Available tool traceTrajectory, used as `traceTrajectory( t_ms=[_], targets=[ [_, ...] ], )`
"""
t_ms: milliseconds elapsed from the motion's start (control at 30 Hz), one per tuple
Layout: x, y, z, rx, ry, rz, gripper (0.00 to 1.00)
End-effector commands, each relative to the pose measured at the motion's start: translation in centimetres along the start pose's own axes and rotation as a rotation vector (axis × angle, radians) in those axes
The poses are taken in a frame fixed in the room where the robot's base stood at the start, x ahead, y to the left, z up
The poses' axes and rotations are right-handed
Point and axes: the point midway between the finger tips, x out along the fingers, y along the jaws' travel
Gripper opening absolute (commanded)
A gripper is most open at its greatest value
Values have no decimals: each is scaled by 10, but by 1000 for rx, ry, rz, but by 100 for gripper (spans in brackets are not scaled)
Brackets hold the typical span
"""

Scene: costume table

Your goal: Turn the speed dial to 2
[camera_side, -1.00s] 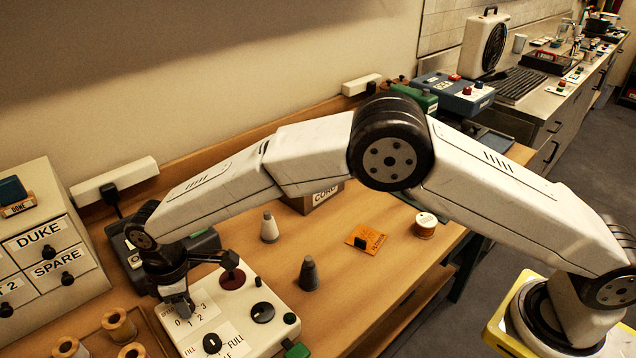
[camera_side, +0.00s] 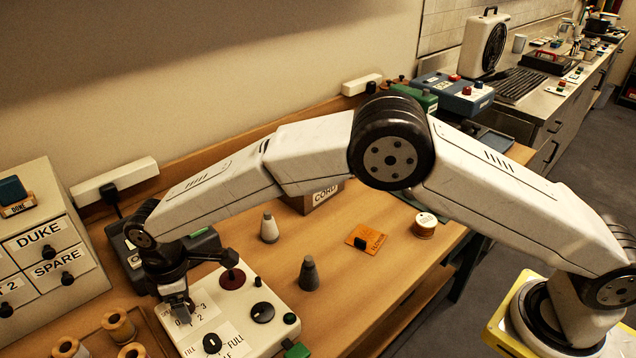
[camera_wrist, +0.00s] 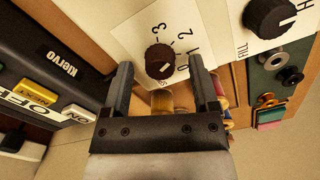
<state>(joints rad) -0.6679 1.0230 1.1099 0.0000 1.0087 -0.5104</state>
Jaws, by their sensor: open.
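The speed dial (camera_wrist: 160,62) is a dark round knob on a cream panel, with 0, 1, 2 and 3 printed around its right side in the wrist view. A pale mark on it points to the lower right, toward the low numbers; I cannot tell the exact setting. My gripper (camera_wrist: 160,72) is open, with one dark finger on each side of the dial's near edge. I cannot tell whether they touch it. In the side view my gripper (camera_side: 179,308) is low over the white control box (camera_side: 262,282) and hides the dial.
A FILL knob (camera_side: 212,343) and another black knob (camera_side: 262,312) are close on the same box. A dark red disc (camera_side: 232,279) is behind. Thread spools (camera_side: 119,325) are at the front left.

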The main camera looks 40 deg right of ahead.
Motion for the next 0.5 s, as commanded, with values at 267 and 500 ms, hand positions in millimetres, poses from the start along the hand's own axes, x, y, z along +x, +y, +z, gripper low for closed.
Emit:
traceTrajectory(
  t_ms=[267,500],
  targets=[
    [-24,0,0,0,3,1,77],
    [-56,0,-1,0,4,2,77]
  ],
)
